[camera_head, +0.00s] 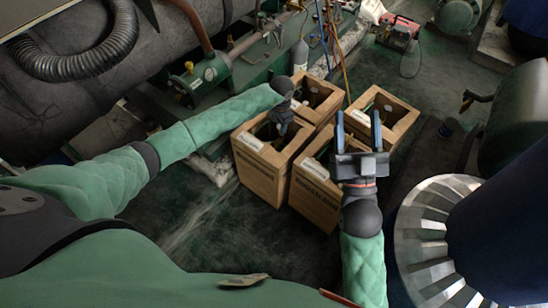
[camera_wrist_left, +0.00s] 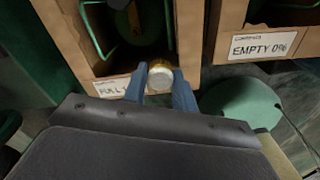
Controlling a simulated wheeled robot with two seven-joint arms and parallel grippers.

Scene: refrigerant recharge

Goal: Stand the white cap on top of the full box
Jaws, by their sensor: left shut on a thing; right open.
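A small round white cap (camera_wrist_left: 161,74) with a gold-coloured rim is between the fingertips of my left gripper (camera_wrist_left: 159,82) in the left wrist view. The gripper is shut on it. The cap appears in front of the full box (camera_wrist_left: 187,32), whose label (camera_wrist_left: 112,87) reads "FULL" and is partly hidden by a finger. I cannot tell whether cap and box touch. In the head view my left gripper (camera_head: 283,122) is over the front left box (camera_head: 262,170); the cap cannot be made out there. My right gripper (camera_head: 358,132) is open and empty above the front middle box (camera_head: 313,190).
A box labelled "EMPTY 0%" (camera_wrist_left: 258,46) stands to the right in the left wrist view. Open boxes (camera_head: 398,108) with cylinders stand close together. Hoses (camera_head: 342,60) hang behind them. A large finned metal housing (camera_head: 425,235) is at right. Floor at left is clear.

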